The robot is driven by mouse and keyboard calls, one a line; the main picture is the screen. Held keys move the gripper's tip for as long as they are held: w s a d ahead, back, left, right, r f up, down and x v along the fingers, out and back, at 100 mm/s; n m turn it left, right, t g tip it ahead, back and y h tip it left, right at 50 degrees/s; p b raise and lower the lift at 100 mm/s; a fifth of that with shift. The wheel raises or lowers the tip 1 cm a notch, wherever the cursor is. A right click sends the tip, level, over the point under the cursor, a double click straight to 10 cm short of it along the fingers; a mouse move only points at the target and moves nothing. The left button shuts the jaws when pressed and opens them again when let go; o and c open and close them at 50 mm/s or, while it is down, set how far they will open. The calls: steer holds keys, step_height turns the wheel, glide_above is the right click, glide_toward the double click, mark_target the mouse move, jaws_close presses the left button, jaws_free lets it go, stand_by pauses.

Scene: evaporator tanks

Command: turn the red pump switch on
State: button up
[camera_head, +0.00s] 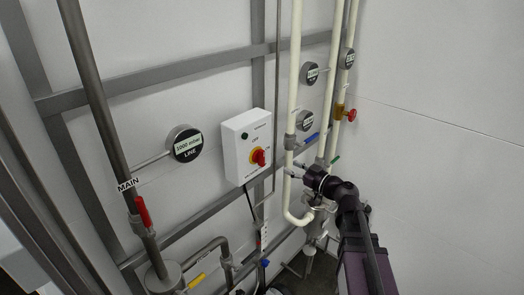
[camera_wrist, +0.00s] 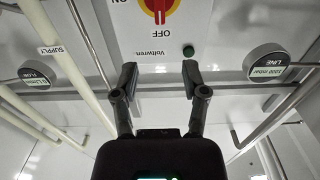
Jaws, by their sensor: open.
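The red pump switch (camera_head: 259,157) is a red rotary knob on a yellow plate, on the front of a white control box (camera_head: 236,160). In the wrist view the knob (camera_wrist: 158,9) is cut off by the top edge, with OFF and ON labels beside it. My gripper (camera_head: 293,170) is to the right of the box in the head view, apart from the knob. In the wrist view my gripper (camera_wrist: 159,80) has its two fingers spread wide, with nothing between them. The box's face lies beyond the fingertips.
A green lamp (camera_head: 244,135) sits on the box above the knob. Cream pipes (camera_head: 294,80) run close to my gripper. A round LINE gauge (camera_head: 186,144) and a MAIN pipe with a red lever (camera_head: 143,211) stand left. The white wall at right is bare.

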mark_target(263, 154)
steer(key=x, duration=1.3)
steer(key=shift+w+a, duration=0.2)
steer(key=shift+a, duration=0.15)
steer(key=c, duration=0.7)
steer(key=shift+d, duration=0.1)
jaws_close()
steer(key=shift+s, duration=0.2)
